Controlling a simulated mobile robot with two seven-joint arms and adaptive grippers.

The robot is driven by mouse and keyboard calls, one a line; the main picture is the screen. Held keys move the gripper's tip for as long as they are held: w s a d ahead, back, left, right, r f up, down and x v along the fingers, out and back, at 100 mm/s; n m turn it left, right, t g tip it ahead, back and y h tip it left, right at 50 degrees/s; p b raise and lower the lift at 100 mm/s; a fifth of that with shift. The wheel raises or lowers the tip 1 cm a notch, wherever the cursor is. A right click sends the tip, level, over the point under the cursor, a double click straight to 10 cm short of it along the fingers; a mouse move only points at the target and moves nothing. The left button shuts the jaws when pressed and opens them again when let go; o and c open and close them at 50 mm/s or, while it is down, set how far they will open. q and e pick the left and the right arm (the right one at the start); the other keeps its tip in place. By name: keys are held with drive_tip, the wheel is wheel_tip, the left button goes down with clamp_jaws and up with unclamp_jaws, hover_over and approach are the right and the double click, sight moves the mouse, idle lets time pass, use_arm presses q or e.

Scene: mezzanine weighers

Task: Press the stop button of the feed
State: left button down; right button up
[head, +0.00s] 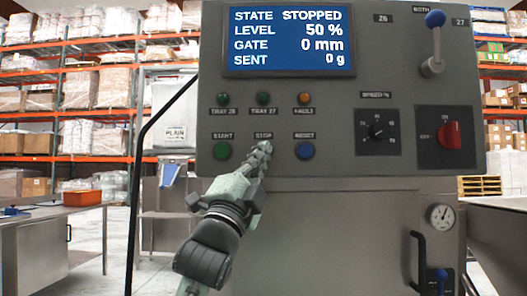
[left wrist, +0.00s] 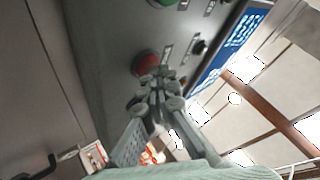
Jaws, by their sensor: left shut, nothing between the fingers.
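The grey control panel (head: 350,80) fills the upper middle of the head view. Its screen (head: 288,40) reads STATE STOPPED, LEVEL 50 %, GATE 0 mm, SENT 0 g. The STOP label (head: 263,135) sits between START and RESET. My left gripper (head: 262,149) is shut and empty, its fingertips in front of the spot under that label, hiding the stop button in the head view. In the left wrist view the red stop button (left wrist: 147,62) shows just beyond the fingertips (left wrist: 157,82). I cannot tell whether they touch it. My right gripper is not in view.
A green start button (head: 222,151) and a blue reset button (head: 305,151) flank the fingertips. Lamps sit above, a SPEED knob (head: 377,131) and a red switch (head: 449,135) to the right, a blue-knobbed lever (head: 434,45) at upper right. A steel bench (head: 45,235) stands left.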

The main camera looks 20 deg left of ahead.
use_arm(q)
drive_tip(key=shift+s+d+f, duration=0.1)
drive_tip(key=shift+s+d, duration=0.1)
drive_tip(key=shift+s, duration=0.55)
drive_tip(key=s, duration=0.2)
drive_tip(key=s+d+p, duration=0.1)
drive_tip(key=s, duration=0.1)
drive_tip(key=shift+s+d, duration=0.2)
drive_tip(key=shift+s, duration=0.2)
idle(0.4)
